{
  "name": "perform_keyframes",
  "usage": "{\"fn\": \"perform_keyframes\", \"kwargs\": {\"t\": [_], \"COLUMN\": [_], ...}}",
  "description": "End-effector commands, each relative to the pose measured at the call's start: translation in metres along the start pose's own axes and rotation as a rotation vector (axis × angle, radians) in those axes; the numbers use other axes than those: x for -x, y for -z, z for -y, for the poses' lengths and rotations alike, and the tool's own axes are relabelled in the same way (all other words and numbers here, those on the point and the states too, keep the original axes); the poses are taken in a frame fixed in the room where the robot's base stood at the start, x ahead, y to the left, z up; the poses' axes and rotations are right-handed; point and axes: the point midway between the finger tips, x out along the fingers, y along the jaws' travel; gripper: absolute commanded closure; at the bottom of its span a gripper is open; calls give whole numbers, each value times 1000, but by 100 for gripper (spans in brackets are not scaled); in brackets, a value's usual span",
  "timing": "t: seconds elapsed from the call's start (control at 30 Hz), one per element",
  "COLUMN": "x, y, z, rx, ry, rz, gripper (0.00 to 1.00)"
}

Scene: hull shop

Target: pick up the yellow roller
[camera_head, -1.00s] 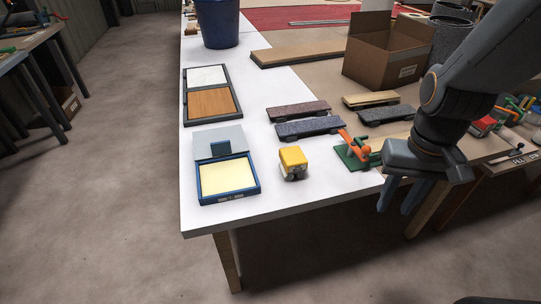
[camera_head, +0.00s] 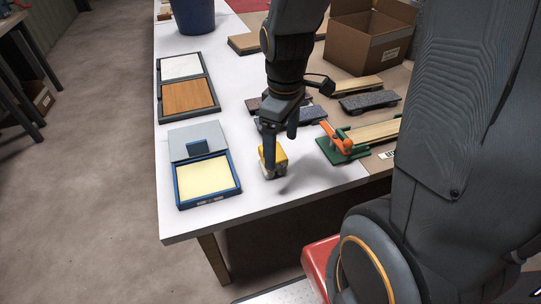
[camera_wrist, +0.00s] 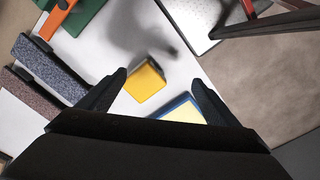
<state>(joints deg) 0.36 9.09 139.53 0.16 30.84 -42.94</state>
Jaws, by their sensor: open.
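The yellow roller (camera_head: 280,157) sits on the white table near its front edge, to the right of the blue-framed pad. In the wrist view the yellow roller (camera_wrist: 145,80) shows as a yellow block ahead of and between the two fingertips, with white table around it. My gripper (camera_head: 279,148) hangs pointing down over the roller and hides part of it in the head view. In the wrist view my gripper (camera_wrist: 160,80) is open and empty, its dark fingers spread apart. I cannot tell how high the fingertips are above the roller.
A blue-framed open pad (camera_head: 207,181) stands left of the roller. A green base with an orange clamp (camera_head: 340,143) stands to the right. Dark abrasive blocks (camera_head: 308,113) lie behind, a cardboard box (camera_head: 363,45) farther back. White table (camera_head: 260,208) is clear in front.

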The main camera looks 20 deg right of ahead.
Motion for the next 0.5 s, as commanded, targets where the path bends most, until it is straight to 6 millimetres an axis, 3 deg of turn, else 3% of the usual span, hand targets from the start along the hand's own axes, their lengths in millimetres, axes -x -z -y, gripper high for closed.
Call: {"fn": "perform_keyframes", "kwargs": {"t": [0.23, 0.5], "x": [-3, -9], "y": [21, 30], "z": [-24, -36], "rx": [552, 818], "ry": [6, 9], "rz": [5, 6], "gripper": [16, 16]}}
